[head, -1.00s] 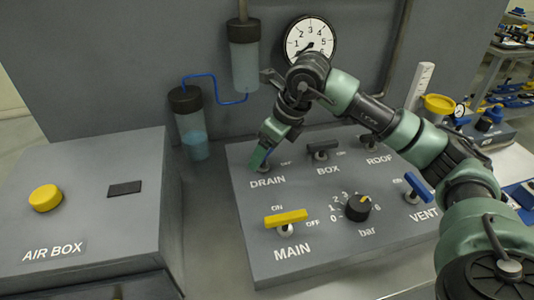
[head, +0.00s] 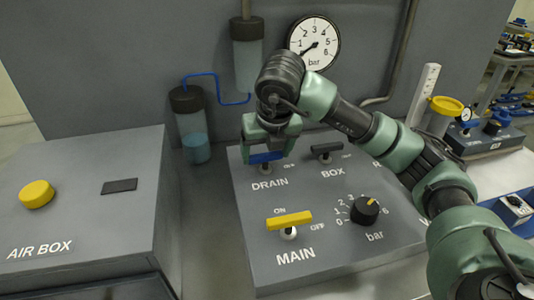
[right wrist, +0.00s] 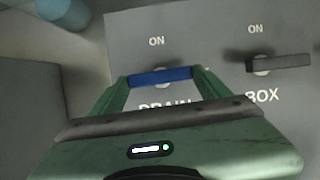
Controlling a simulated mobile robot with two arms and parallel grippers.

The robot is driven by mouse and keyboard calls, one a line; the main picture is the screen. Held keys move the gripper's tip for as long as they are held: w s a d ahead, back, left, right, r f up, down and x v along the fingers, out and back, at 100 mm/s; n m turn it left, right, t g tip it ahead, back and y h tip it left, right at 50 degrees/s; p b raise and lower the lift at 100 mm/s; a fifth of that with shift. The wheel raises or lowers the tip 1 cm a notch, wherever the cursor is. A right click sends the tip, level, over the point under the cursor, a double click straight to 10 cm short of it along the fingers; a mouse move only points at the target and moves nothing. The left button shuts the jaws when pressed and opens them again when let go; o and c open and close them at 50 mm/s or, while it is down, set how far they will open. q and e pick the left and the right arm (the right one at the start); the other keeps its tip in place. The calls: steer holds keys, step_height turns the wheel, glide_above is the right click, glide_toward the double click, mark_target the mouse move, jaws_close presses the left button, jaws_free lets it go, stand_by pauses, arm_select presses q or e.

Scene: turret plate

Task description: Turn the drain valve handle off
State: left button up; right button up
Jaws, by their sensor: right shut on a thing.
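The drain valve handle (head: 267,157) is a blue bar on the grey sloped panel, above the DRAIN label. In the head view it lies crosswise, with OFF to the right of its stem. In the right wrist view the blue bar (right wrist: 160,77) lies nearly level below the ON label. My right gripper (head: 266,152) is shut on the bar, with one green finger at each end in the wrist view. The fingers and hand hide part of the handle. My left gripper is not in view.
The black BOX handle (head: 326,149) stands close to the right. The yellow MAIN handle (head: 289,220) and the bar knob (head: 365,209) are nearer. The AIR BOX (head: 90,215) is at left. A clear bottle (head: 193,130) and a gauge (head: 314,43) are behind.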

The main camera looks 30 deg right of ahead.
steer(key=shift+r+m, duration=0.1)
steer(key=shift+m, duration=0.2)
steer(key=o, duration=1.4)
steer(key=shift+c, duration=0.2)
steer(key=v, duration=0.7)
steer(key=shift+r, duration=0.3)
steer(key=shift+s+a, duration=0.1)
steer(key=shift+s, duration=0.05)
